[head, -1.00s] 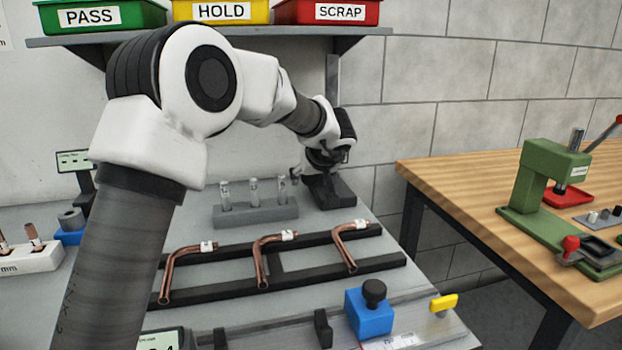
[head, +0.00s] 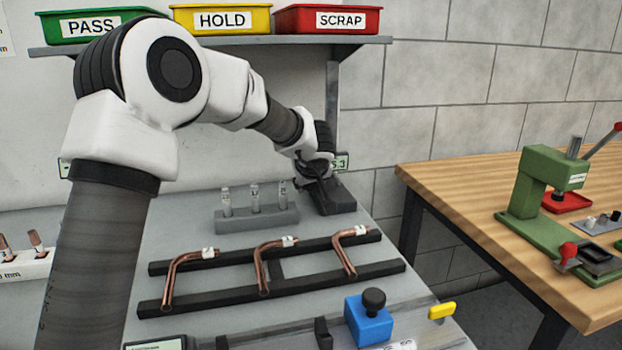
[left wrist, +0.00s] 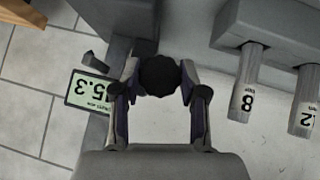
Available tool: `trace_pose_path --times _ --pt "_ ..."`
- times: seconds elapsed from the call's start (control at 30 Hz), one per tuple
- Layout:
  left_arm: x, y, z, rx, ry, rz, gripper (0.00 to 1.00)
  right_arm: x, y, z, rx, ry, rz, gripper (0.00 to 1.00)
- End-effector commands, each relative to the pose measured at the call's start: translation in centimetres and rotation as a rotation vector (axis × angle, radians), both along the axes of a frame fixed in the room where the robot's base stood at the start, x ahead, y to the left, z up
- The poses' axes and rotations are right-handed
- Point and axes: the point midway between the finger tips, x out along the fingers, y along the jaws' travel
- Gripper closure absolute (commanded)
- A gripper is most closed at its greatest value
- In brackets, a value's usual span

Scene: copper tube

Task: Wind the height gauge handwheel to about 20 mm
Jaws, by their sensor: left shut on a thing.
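The height gauge stands at the back of the bench, its dark base (head: 335,198) below my left gripper (head: 316,168). In the left wrist view, my left gripper (left wrist: 160,88) is shut on the round black handwheel (left wrist: 160,76), with one finger on each side. The gauge's display (left wrist: 90,91) shows upside down there, its visible digits reading 5.3; a finger is close to it and may hide a leading digit. The display (head: 341,162) peeks out right of the gripper in the head view. The gripper hides the handwheel there. My right gripper is not in view.
A grey block with labelled pins (head: 257,217) stands just left of the gauge. Bent copper tubes (head: 270,262) lie on a black rack (head: 375,270) in front. A shelf (head: 200,48) with PASS, HOLD and SCRAP bins hangs above.

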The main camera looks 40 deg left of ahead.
Motion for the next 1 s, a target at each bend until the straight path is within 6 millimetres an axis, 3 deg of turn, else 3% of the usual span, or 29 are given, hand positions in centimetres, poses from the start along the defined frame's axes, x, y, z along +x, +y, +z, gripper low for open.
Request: trace_pose_path --times 0.53,1.0 --pt "-0.2 0.2 -0.5 -0.226 -0.262 0.001 0.92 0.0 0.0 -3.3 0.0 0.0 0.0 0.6" --pt "-0.2 0.2 -0.2 -0.256 -0.299 0.001 0.92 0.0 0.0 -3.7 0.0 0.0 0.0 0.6"
